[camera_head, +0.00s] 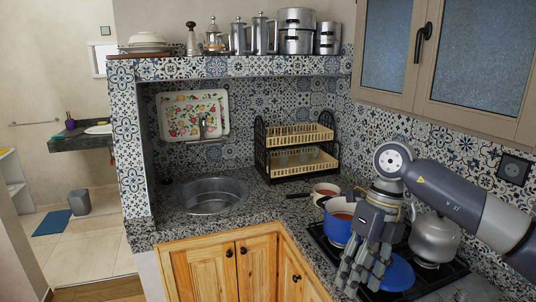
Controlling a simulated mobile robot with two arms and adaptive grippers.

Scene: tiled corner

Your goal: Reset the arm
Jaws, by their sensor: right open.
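My right arm comes in from the right edge, and its gripper (361,274) points down over the front of the stove. The gripper is open, and I see nothing held in it. It hides part of the blue pot (337,228) and part of the blue lid (399,273) behind and beside it. I cannot tell whether the fingers touch the lid. My left gripper is not in view.
A grey kettle (434,238) stands on the stove (452,272), close to my right forearm. A white cup (325,190) and a dark-handled utensil (297,191) lie behind the pot. A dish rack (291,172) and a round sink (212,194) are further left. Cabinets (452,60) hang above the arm.

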